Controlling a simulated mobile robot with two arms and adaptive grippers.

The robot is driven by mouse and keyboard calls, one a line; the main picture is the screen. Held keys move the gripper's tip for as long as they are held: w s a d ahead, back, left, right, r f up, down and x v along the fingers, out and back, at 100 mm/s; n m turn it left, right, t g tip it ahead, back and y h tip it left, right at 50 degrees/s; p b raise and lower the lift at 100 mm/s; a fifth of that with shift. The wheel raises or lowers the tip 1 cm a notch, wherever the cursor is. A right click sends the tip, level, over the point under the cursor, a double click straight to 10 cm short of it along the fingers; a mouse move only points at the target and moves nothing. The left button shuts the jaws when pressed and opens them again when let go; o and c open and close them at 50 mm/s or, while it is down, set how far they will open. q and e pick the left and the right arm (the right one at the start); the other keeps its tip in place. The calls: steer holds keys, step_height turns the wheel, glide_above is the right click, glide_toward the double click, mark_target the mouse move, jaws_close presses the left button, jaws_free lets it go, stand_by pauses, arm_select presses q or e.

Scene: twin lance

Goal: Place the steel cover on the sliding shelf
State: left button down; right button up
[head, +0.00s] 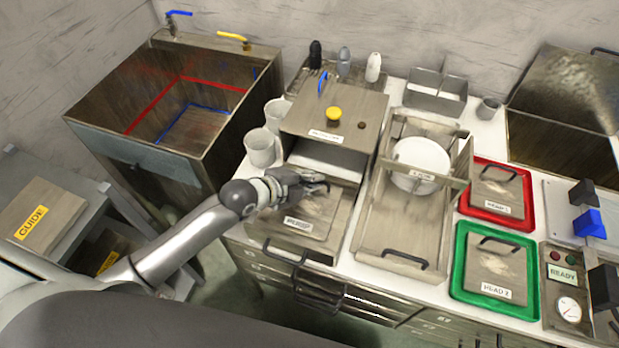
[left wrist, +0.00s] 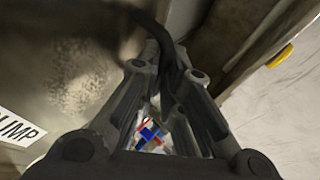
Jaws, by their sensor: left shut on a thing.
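The steel cover (head: 318,206) is a flat metal plate with a dark handle and a white label. It lies over the sliding shelf (head: 331,240), in front of the open steel box. I cannot tell whether it rests there or is held just above. My left gripper (head: 312,184) is shut on the cover's handle, hiding part of it. In the left wrist view, the fingers (left wrist: 165,95) close around the dark handle (left wrist: 150,35). The cover's face (left wrist: 70,70), with a label ending in "UMP", fills the left side. My right gripper is not in view.
The steel box (head: 352,112) with a yellow knob stands just behind. White mugs (head: 260,148) stand at its left. A framed tray (head: 385,228) with a white pot (head: 418,165) is close on the right. Red (head: 465,203) and green (head: 460,265) trays lie farther right.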

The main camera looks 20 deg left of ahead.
arm_select(q)
steer(key=c, duration=1.9)
jaws_free()
steer(key=shift+s+f, duration=0.1)
steer(key=shift+f, duration=0.1)
steer(key=shift+c, duration=0.2)
steer(key=o, duration=0.4)
steer(key=shift+a+r, duration=0.1)
steer(key=shift+r, duration=0.05)
steer(key=b+v, duration=0.1)
steer(key=v, duration=1)
steer(key=shift+s+a+r, duration=0.15)
steer(key=shift+s+r, duration=0.05)
steer(key=shift+s, duration=0.1)
